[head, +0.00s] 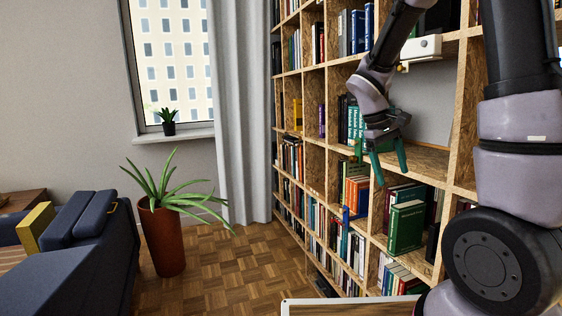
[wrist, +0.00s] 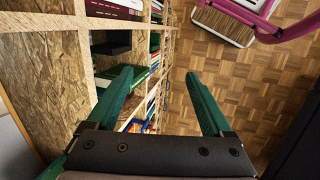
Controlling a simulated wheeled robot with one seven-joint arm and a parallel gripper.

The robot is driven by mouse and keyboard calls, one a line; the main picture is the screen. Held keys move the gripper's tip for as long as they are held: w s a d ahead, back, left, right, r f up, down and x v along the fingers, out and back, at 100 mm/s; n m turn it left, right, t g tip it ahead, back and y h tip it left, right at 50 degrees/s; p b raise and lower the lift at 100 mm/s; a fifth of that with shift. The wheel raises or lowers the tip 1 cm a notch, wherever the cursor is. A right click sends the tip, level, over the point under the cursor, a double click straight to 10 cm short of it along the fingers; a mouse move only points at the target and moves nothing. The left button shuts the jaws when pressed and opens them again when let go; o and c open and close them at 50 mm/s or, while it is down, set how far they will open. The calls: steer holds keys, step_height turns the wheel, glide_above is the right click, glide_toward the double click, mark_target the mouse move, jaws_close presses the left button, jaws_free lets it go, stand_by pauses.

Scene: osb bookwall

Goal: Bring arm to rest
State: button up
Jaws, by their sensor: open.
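My gripper (head: 388,168) has green fingers and hangs in front of the bookshelf in the head view, fingertips pointing down. In the wrist view my gripper (wrist: 160,80) shows its two fingers spread well apart with nothing between them. My arm is bent, reaching from the right side of the head view toward the shelf. The OSB bookshelf (head: 425,160) stands just behind the gripper. I cannot tell how large the gap between the fingers and the shelf is.
A potted plant (head: 163,235) and a dark blue sofa (head: 80,250) stand at the left. In the wrist view a pink-framed object (wrist: 265,20) stands on the floor at the upper right.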

steer(key=s+a+r+m+t+y, duration=0.2)
steer(key=s+r, duration=0.4)
steer(key=r, duration=0.3)
steer(key=s+a+r+m+t+y, duration=0.2)
steer(key=s+r+m+t+y, duration=0.2)
steer(key=r, duration=0.5)
steer(key=shift+s+r+m+t, duration=0.35)
steer(key=shift+s+m+t, duration=0.8)
steer(key=shift+s, duration=0.5)
